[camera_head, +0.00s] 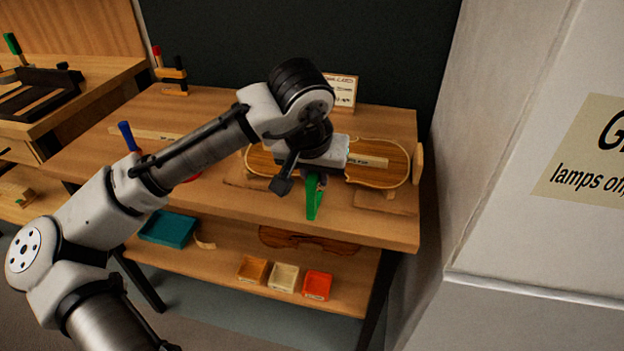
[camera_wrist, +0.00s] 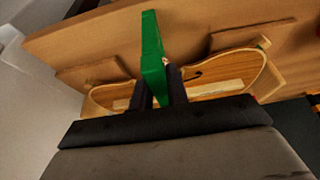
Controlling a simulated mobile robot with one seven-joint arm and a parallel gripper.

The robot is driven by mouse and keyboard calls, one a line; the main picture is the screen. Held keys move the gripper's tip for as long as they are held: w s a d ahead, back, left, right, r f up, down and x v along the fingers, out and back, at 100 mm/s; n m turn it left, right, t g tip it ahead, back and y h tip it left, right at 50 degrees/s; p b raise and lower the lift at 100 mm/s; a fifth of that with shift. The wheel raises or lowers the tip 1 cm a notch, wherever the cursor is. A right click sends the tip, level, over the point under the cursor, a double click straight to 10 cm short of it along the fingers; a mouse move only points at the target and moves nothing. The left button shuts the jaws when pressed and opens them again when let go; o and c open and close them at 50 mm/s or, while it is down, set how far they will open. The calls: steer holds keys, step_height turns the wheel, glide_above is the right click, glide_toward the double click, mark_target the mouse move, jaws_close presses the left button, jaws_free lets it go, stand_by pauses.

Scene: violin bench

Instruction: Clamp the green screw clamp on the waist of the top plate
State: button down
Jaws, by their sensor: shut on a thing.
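The violin top plate (camera_head: 375,173) lies at the right part of the bench top, and my arm covers part of its middle. It also shows in the wrist view (camera_wrist: 235,68), with its waist partly behind my fingers. My gripper (camera_head: 312,178) is shut on the green screw clamp (camera_head: 314,200). The clamp hangs at the plate's near side, by the waist. In the wrist view the clamp (camera_wrist: 152,50) stands between my fingers (camera_wrist: 163,88) and sticks out toward the bench's front edge. I cannot tell whether its jaws go around the plate's edge or touch it.
The plate rests on wooden supports (camera_head: 386,202) on the bench (camera_head: 240,205). A small sign (camera_head: 342,92) stands behind. A blue-handled tool (camera_head: 128,137) and a red-and-black clamp rack (camera_head: 172,74) are at left. The lower shelf holds small bins (camera_head: 284,277) and a teal box (camera_head: 168,229).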

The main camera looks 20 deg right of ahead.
steer(key=shift+w+d, duration=0.5)
steer(key=shift+w, duration=0.2)
steer(key=shift+p, duration=0.8)
stand_by(1.2)
steer(key=shift+w+d+p, duration=0.25)
steer(key=shift+w+d, duration=0.25)
steer(key=shift+w, duration=0.25)
steer(key=shift+w+d+p, duration=0.25)
steer(key=shift+w+d, duration=0.3)
steer(key=shift+w, duration=0.25)
steer(key=shift+w+d+p, duration=0.25)
steer(key=shift+w+d, duration=0.25)
steer(key=shift+w, duration=0.25)
steer(key=c, duration=1.3)
jaws_free()
steer(key=v, duration=1.3)
steer(key=shift+s+a+r, duration=0.15)
steer(key=shift+r, duration=0.2)
